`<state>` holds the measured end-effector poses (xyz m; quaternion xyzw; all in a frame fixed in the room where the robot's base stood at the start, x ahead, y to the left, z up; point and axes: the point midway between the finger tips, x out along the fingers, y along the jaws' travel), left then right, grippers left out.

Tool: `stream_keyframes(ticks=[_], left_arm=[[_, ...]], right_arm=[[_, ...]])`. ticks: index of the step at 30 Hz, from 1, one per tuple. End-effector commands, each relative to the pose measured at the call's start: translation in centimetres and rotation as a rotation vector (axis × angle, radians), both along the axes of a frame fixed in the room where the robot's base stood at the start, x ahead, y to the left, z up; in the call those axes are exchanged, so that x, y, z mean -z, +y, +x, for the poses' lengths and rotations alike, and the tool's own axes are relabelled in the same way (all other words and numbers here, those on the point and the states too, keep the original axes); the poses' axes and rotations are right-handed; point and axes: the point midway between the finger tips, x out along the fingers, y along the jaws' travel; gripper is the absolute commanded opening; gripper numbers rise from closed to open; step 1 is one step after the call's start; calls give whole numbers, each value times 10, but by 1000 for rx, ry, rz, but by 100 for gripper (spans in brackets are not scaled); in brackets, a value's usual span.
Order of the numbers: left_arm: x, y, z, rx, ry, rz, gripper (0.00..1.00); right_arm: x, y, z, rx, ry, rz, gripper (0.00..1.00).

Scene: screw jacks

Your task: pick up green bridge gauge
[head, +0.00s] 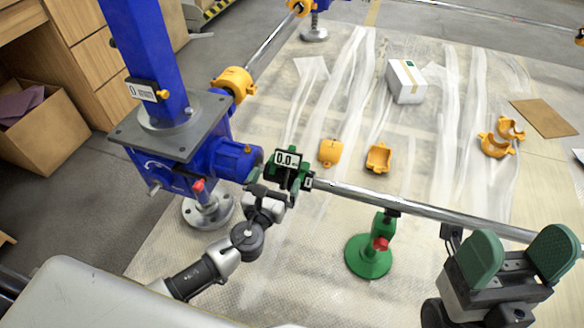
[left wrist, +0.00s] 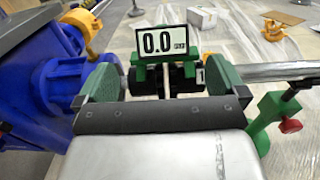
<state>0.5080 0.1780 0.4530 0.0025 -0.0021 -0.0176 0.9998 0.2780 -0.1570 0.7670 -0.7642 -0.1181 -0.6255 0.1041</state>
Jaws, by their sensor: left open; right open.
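The green bridge gauge (head: 287,158), with a white display reading 0.0, sits at the steel shaft (head: 400,204) next to the blue housing. In the left wrist view the gauge (left wrist: 160,76) stands between the two green finger pads. My left gripper (head: 280,184) is open, with a pad on either side of the gauge and gaps visible beside it. The left wrist view shows the same gripper (left wrist: 160,88). The gauge's lower part is hidden by the gripper. My right gripper (head: 516,262) is open and empty at the lower right.
A blue screw jack (head: 205,158) stands left of the gauge. A green support stand (head: 369,256) with a red knob is under the shaft. Yellow clamp parts (head: 379,157) and a white box (head: 405,82) lie on the floor beyond. A cardboard box (head: 42,135) is at the left.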

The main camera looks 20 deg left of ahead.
Motion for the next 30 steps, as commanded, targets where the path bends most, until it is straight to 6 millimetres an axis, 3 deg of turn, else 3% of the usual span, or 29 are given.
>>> stream_keyframes(ticks=[6, 13, 21, 30], left_arm=[[1, -2, 35, -1, 0, -4, 100], [3, -3, 53, -2, 1, -6, 100], [7, -7, 91, -1, 2, -6, 100], [5, -7, 96, -1, 4, -7, 100]], right_arm=[[1, 1, 3, 1, -15, -3, 74], [1, 1, 7, 2, -30, -6, 74], [-7, 3, 14, 6, -85, -10, 74], [-9, 3, 14, 5, -90, -11, 74]])
